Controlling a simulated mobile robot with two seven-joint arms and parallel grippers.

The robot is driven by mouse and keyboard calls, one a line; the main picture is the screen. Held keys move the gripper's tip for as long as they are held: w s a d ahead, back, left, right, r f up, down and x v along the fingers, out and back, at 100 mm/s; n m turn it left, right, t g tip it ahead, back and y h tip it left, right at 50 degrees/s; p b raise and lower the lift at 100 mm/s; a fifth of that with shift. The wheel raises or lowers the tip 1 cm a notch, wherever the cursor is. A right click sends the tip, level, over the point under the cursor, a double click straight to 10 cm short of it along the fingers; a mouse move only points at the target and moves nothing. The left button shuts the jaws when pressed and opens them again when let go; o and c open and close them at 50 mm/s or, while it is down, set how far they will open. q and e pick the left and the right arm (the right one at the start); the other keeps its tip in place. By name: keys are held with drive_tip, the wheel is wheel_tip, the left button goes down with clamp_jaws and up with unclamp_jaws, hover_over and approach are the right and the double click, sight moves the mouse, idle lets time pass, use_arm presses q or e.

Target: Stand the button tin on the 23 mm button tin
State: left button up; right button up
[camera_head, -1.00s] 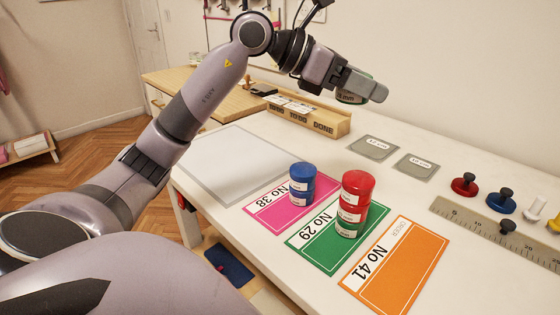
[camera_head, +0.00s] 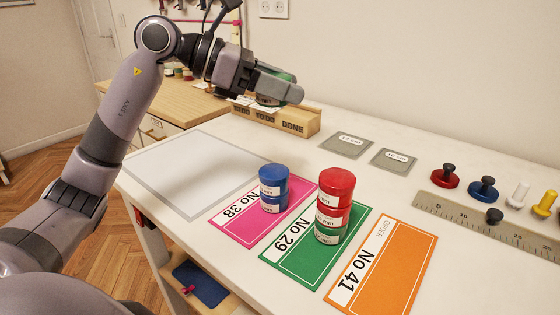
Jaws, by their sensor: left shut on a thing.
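My left gripper (camera_head: 284,90) is shut on a green button tin (camera_head: 268,101), mostly hidden between the fingers, and holds it in the air in front of the wooden box. A stack of blue tins (camera_head: 273,188) with white labels stands on the pink No 38 card (camera_head: 234,220). A taller stack stands on the green No 29 card (camera_head: 290,258), with red tins (camera_head: 337,186) above a green-edged tin (camera_head: 328,236). The label sizes are too small to read, so I cannot tell which tin is the 23 mm one. My right gripper is not in view.
An orange No 41 card (camera_head: 400,262) lies bare at the front. A wooden sorting box (camera_head: 308,122) stands behind the gripper. Grey squares (camera_head: 346,145), a ruler (camera_head: 470,215) and several coloured knobbed pieces (camera_head: 445,178) lie to the right. A pale mat (camera_head: 180,180) at left is clear.

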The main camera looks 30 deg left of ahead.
use_arm(q)
drive_tip(key=b, duration=0.1)
hover_over(281, 170)
wheel_tip(281, 170, down, 8)
drive_tip(key=shift+d+f, duration=0.1)
drive_tip(key=shift+f, duration=0.55)
drive_tip(key=shift+f+b, duration=0.35)
drive_tip(key=shift+f, duration=1.5)
drive_tip(key=shift+f, duration=0.1)
drive_tip(key=shift+f+b, duration=0.2)
drive_tip(key=shift+b, duration=0.1)
drive_tip(key=o, duration=1.1)
drive_tip(key=shift+r, duration=0.1)
drive_tip(key=shift+r, duration=0.1)
